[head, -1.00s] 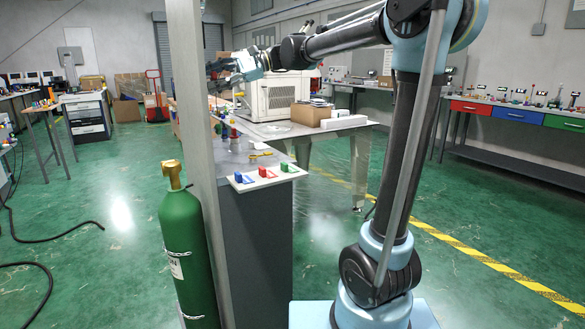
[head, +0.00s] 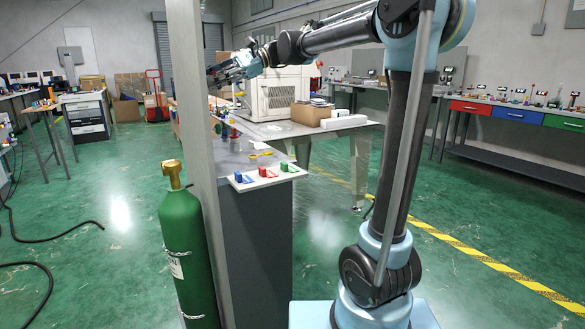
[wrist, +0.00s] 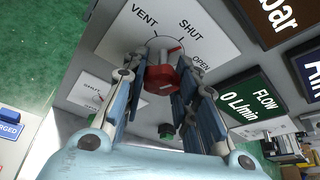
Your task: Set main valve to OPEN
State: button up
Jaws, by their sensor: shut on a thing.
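The main valve is a red knob (wrist: 160,78) on a white dial plate (wrist: 122,36) marked VENT, SHUT and OPEN in the wrist view. My gripper (wrist: 162,68) has one finger on each side of the knob and is shut on it. A red pointer at the knob's top appears to lie near the SHUT mark, on the OPEN side; its exact setting is hard to tell. In the head view my gripper (head: 215,74) is beside the grey post, and the knob is hidden there.
A FLOW display (wrist: 260,97) reading 0 L/min is right of the dial. A smaller OUTLET dial (wrist: 92,92) and a green knob (wrist: 167,130) are below. In the head view, a grey post (head: 192,130) and a green gas cylinder (head: 187,240) stand at left.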

jog(key=shift+m+g+h, duration=0.3)
jog(key=shift+m+g, duration=0.1)
jog(key=shift+m, duration=0.2)
jog(key=shift+m+g+h, duration=0.4)
jog(key=shift+m+g, duration=0.2)
jog(key=shift+m, duration=0.5)
jog(key=shift+s+m+g+h, duration=0.1)
jog(key=shift+m+g+h, duration=0.25)
jog(key=shift+m, duration=0.25)
jog(key=shift+m+g, duration=0.45)
jog(key=shift+m, duration=0.25)
jog(key=o, duration=1)
jog(key=shift+s, duration=0.1)
jog(key=shift+d, duration=0.15)
